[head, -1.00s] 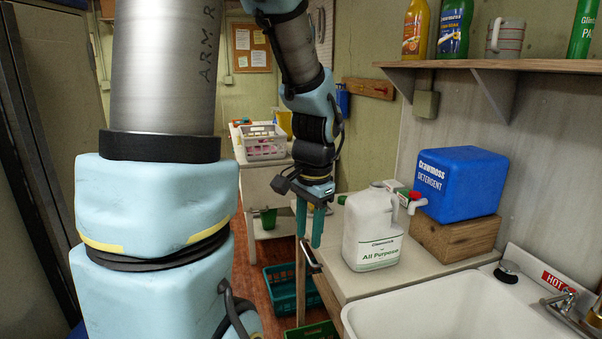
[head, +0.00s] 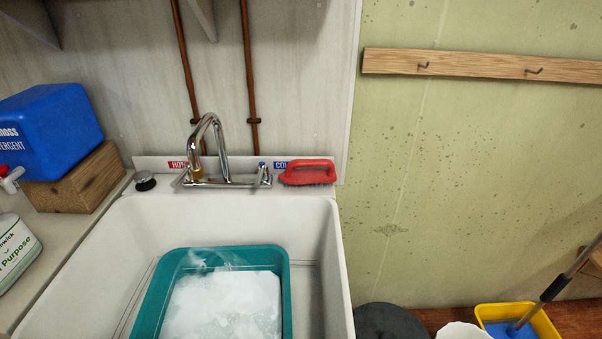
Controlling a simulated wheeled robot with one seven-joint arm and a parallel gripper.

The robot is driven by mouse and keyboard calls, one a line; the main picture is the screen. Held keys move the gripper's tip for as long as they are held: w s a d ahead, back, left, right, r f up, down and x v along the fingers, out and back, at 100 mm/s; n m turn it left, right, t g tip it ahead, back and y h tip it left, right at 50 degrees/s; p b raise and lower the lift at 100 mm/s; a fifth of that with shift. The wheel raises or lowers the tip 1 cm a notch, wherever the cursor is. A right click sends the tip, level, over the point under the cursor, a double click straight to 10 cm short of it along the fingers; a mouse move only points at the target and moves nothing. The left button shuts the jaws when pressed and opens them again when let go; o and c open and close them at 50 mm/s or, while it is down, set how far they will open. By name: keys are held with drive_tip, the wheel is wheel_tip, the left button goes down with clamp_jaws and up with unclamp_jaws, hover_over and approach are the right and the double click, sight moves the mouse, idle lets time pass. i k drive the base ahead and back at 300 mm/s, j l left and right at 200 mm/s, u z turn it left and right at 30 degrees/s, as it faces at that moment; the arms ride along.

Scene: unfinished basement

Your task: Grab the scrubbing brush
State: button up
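A red scrubbing brush (head: 308,172) lies on the back ledge of the white sink (head: 124,229), at its right end. It is just right of the cold tap handle, with its dark bristles facing down. My gripper and arm are out of view now, so I cannot see where the gripper is relative to the brush.
A chrome faucet (head: 215,150) stands left of the brush, with a black stopper (head: 145,181) farther left. A teal basin (head: 286,295) of suds sits in the sink. A blue detergent box (head: 60,125) stands on a wooden block (head: 75,185). A yellow bucket (head: 545,325) is at lower right.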

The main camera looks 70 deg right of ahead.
sight(291, 176)
drive_tip(key=k+z, duration=0.15)
drive_tip(key=z, duration=0.25)
drive_tip(key=k+l+z, duration=0.1)
drive_tip(key=z, duration=0.35)
drive_tip(key=k+l+z, duration=0.1)
drive_tip(key=z, duration=0.3)
drive_tip(key=k+l+z, duration=0.15)
drive_tip(key=z, duration=0.3)
drive_tip(key=l+z, duration=0.2)
drive_tip(key=z, duration=0.2)
drive_tip(key=k+l+z, duration=0.1)
drive_tip(key=z, duration=0.35)
drive_tip(key=l+u, duration=0.65)
drive_tip(key=u, duration=0.2)
drive_tip(key=l+u, duration=0.3)
drive_tip(key=u, duration=0.15)
drive_tip(key=l+u, duration=0.3)
drive_tip(key=u, duration=0.15)
drive_tip(key=l+u, duration=0.3)
drive_tip(key=u, duration=0.15)
drive_tip(key=k, duration=0.05)
